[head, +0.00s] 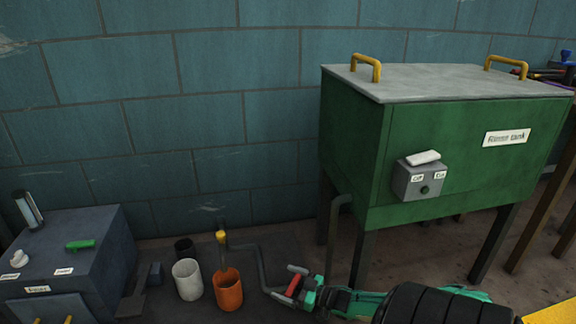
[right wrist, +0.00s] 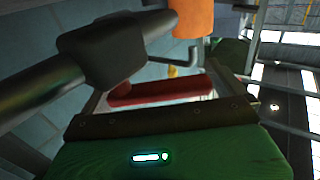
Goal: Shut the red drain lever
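The red drain lever (head: 292,287) is low at the end of a grey pipe, left of the green rinse tank (head: 360,150). My right gripper (head: 291,284) is right at the lever, coming in from the lower right. In the right wrist view the red lever (right wrist: 160,90) lies lengthwise across the gap between the fingers, close in front of the green palm. The fingers stand wide apart, so the right gripper is open. Whether a finger touches the lever I cannot tell. The dark valve body (right wrist: 110,52) is just beyond it. My left gripper is not in view.
A dark grey box (head: 70,250) with a green handle is at far left. The tank's legs and a bent pipe (head: 336,215) stand close behind.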

